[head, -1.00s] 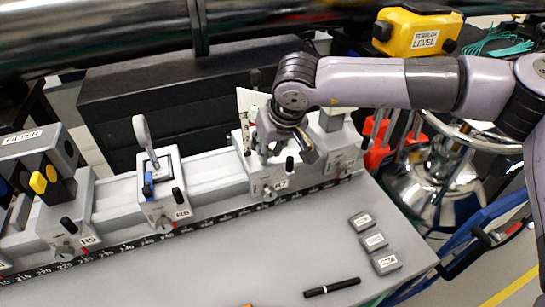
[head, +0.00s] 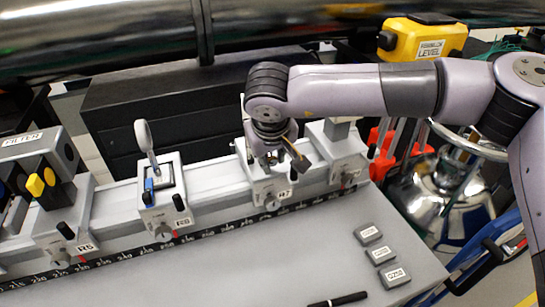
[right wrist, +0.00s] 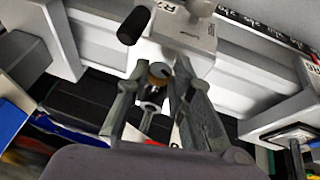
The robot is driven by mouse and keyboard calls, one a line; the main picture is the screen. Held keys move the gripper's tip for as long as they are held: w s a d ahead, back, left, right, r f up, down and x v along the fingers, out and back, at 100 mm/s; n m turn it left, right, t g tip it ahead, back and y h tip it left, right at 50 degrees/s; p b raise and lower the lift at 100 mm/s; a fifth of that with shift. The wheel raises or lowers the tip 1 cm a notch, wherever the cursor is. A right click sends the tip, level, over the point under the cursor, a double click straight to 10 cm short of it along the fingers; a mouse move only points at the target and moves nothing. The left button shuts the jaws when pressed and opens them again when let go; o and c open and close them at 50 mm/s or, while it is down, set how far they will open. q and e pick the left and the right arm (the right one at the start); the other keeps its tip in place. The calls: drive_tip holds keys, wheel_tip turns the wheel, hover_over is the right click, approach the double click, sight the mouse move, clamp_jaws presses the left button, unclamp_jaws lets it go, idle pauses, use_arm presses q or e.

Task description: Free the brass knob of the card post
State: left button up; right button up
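My right gripper (head: 270,160) hangs over the rider labelled R7 (head: 283,187) on the bench rail, and hides most of the post there. In the right wrist view, a small round brass knob (right wrist: 159,72) lies between the tips of my right gripper's fingers (right wrist: 161,75). Both fingers are very near its sides, and I cannot tell if they touch it. A metal post end shows below the knob between the fingers. The card itself is hardly visible behind my arm and gripper. My left gripper is out of view.
Small grey blocks (head: 381,254) and a black pen (head: 338,299) lie on the bare bench front. A yellow level case (head: 425,40) is at the back right.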

drive_tip(key=shift+o, duration=0.6)
drive_tip(key=shift+r, duration=0.1)
drive_tip(key=v, duration=1.1)
drive_tip(key=shift+s+r, duration=0.2)
drive_tip(key=shift+r, duration=0.15)
drive_tip(key=shift+o, duration=0.3)
